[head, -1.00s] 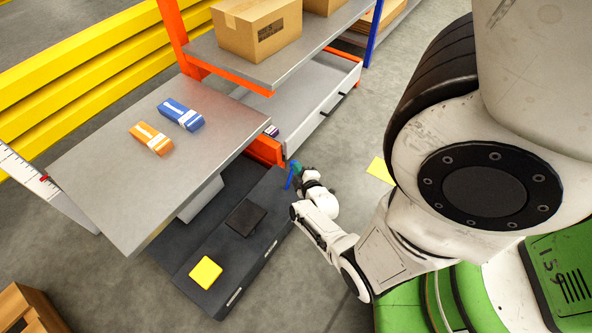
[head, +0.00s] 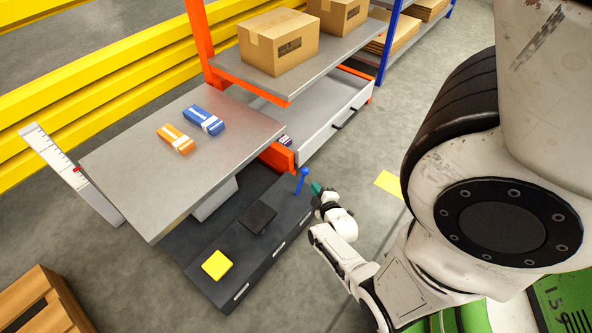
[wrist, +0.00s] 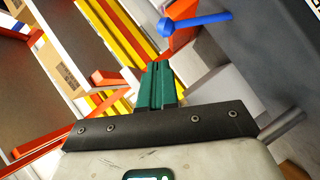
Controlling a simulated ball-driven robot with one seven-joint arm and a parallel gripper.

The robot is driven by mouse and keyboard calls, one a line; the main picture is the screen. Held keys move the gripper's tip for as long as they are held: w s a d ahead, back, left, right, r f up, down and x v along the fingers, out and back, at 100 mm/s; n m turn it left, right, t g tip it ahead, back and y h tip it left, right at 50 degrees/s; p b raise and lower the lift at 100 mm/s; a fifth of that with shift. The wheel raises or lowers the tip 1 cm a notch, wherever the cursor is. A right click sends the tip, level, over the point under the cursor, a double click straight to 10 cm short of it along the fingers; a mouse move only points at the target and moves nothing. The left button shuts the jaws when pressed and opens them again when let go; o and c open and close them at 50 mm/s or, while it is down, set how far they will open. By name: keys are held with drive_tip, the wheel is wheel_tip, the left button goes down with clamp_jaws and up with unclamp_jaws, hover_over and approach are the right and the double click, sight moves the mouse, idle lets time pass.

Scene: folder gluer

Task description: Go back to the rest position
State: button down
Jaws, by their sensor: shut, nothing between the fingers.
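My gripper (head: 317,188) is at the end of my white arm, low beside the right end of the dark base of the folder gluer (head: 201,284). In the wrist view its green fingers (wrist: 156,86) are together with nothing between them. A blue lever with a round knob (head: 304,172) stands on the base just to the left of the gripper. It also shows in the wrist view (wrist: 196,22), above and right of the fingers, with a gap between them.
A grey table (head: 165,195) carries an orange packet (head: 175,139) and a blue packet (head: 203,119). The base bears a yellow pad (head: 216,264) and a black pad (head: 258,217). A shelf with cartons (head: 278,42) and an open drawer (head: 335,130) stand behind. Floor right of the base is open.

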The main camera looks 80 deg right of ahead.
drive_tip(key=w+a+r+y, duration=0.1)
drive_tip(key=w+a+y, duration=0.1)
drive_tip(key=w+a, duration=0.1)
drive_tip(key=w+a+r+t+y, duration=0.1)
drive_tip(key=w+a+y, duration=0.1)
drive_tip(key=w, duration=0.4)
drive_tip(key=w+a+n+y, duration=0.1)
drive_tip(key=w+a+y, duration=0.2)
drive_tip(key=w+a, duration=0.1)
drive_tip(key=shift+w+r+t, duration=0.3)
drive_tip(key=shift+w+r, duration=0.05)
drive_tip(key=shift+r, duration=0.05)
drive_tip(key=w+a+r+g+y, duration=0.15)
drive_tip(key=a+r, duration=0.25)
drive_tip(key=a, duration=0.4)
drive_tip(key=w+a+r+g+y, duration=0.1)
drive_tip(key=a+r+g+y, duration=0.15)
drive_tip(key=a, duration=0.65)
drive_tip(key=s+a+r+m+g+y, duration=0.2)
drive_tip(key=s+a+r+g, duration=0.1)
drive_tip(key=s+a+r, duration=0.5)
wheel_tip(320, 180, up, 29)
drive_tip(key=p, duration=2.9)
drive_tip(key=shift+w+a+r, duration=0.2)
drive_tip(key=shift+w+a, duration=0.1)
drive_tip(key=shift+w, duration=0.05)
